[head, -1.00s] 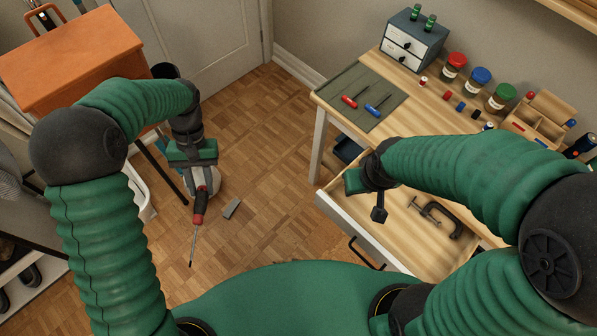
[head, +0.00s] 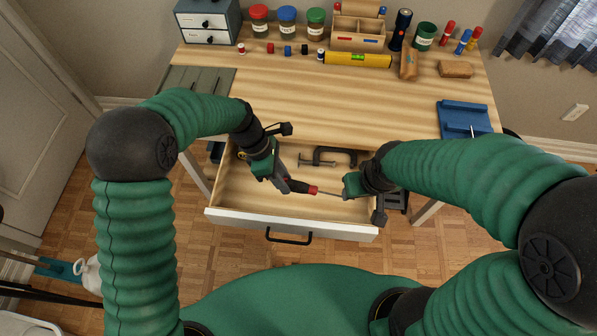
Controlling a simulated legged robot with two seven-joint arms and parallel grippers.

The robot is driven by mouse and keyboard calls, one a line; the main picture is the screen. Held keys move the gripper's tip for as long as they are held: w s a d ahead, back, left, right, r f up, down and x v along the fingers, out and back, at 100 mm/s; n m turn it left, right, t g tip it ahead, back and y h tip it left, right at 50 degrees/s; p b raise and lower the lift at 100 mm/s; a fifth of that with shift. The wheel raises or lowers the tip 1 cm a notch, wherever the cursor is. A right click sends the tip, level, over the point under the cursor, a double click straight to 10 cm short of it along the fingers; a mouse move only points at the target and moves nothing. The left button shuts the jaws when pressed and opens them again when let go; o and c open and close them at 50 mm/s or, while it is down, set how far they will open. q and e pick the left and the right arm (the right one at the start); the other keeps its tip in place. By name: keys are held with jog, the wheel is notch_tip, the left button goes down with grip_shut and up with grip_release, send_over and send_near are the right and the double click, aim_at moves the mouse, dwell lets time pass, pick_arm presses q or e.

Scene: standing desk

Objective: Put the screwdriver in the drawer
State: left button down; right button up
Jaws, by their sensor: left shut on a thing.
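The screwdriver (head: 302,187) has a red and black handle and a thin metal shaft pointing right. My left gripper (head: 281,179) is shut on its handle and holds it over the open drawer (head: 235,190). The drawer is pulled out from under the desk, with a pale wood inside, a white front and a dark handle. My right gripper (head: 352,186) is over the drawer's right part, close to the shaft's tip. Its fingers are seen too poorly to tell open from shut, and whether it touches the shaft is unclear.
A dark clamp (head: 333,156) lies at the back of the drawer. The desk top (head: 300,95) is clear in the middle. Jars, a yellow level (head: 357,60) and a small drawer box (head: 208,22) stand along the back. A blue tray (head: 464,118) is at right.

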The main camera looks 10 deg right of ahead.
pick_arm(q)
jog(key=shift+d+f+n, duration=0.45)
jog(key=shift+f+n, duration=0.05)
jog(key=shift+f, duration=0.05)
jog(key=f, duration=0.2)
jog(key=a+f+b, duration=0.1)
jog(key=f, duration=0.3)
jog(key=shift+w+a+f, duration=0.15)
jog(key=shift+a, duration=0.2)
jog(key=f, duration=0.1)
jog(key=f+b, duration=0.1)
jog(key=shift+d+f, duration=0.25)
jog(key=shift+f, duration=0.1)
jog(key=shift+d+f, duration=0.2)
jog(key=shift+f, duration=0.05)
jog(key=shift+d, duration=0.1)
jog(key=c, duration=1.5)
grip_release()
jog(key=o, duration=0.4)
jog(key=shift+a, duration=0.35)
pick_arm(e)
jog(key=shift+a+f, duration=0.35)
jog(key=shift+f, duration=0.2)
jog(key=shift+a+f, duration=0.3)
jog(key=shift+f, duration=0.2)
pick_arm(q)
jog(key=shift+r, duration=0.1)
